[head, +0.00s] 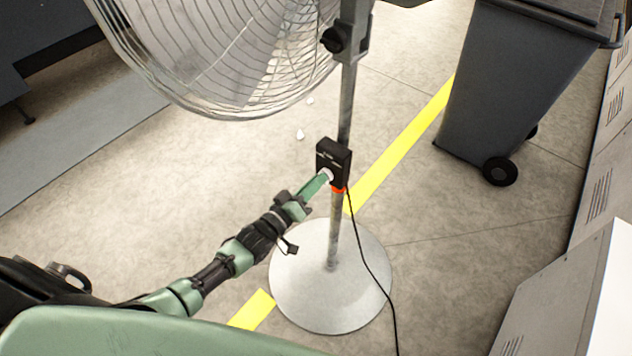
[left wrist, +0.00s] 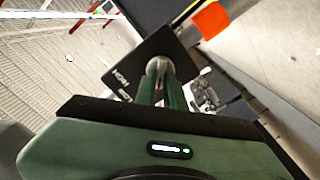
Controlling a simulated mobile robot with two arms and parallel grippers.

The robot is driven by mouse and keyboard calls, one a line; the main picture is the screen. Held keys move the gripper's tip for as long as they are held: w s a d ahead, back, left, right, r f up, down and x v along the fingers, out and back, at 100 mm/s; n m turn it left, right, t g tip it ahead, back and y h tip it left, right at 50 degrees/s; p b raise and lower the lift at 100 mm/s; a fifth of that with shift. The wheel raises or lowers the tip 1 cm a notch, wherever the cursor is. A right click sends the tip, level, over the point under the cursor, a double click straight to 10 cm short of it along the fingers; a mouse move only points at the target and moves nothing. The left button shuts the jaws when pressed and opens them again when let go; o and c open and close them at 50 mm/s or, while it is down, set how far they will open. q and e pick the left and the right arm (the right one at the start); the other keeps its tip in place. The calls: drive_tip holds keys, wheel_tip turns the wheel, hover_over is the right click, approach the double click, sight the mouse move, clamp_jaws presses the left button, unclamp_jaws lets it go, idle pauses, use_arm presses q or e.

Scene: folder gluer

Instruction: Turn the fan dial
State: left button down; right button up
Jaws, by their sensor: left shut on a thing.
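The fan (head: 235,50) stands on a grey pole with a round pale base (head: 300,300). A black control box (head: 342,160) is fixed to the pole, with an orange patch at its lower end. The fan dial (head: 327,175) is a small pale knob on the box's face. My left gripper (head: 322,181) reaches it from the lower left and is shut on the dial. In the left wrist view the dial (left wrist: 158,65) sits between the green fingers, with the lettered box (left wrist: 125,75) behind it. The fingers hide part of the dial. My right gripper is not in view.
A black cord (head: 375,275) hangs from the box to the floor. A dark wheeled bin (head: 510,80) stands at the upper right. Pale cabinets (head: 570,290) line the right side. A yellow floor line (head: 405,145) runs behind the pole. The floor to the left is mostly clear.

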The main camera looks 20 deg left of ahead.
use_arm(q)
drive_tip(key=shift+n, duration=0.3)
drive_tip(key=c, duration=1.5)
unclamp_jaws()
drive_tip(key=shift+s, duration=0.15)
drive_tip(key=v, duration=0.7)
drive_tip(key=shift+s+a+b, duration=0.15)
drive_tip(key=shift+s+b, duration=0.1)
drive_tip(key=shift+b, duration=0.2)
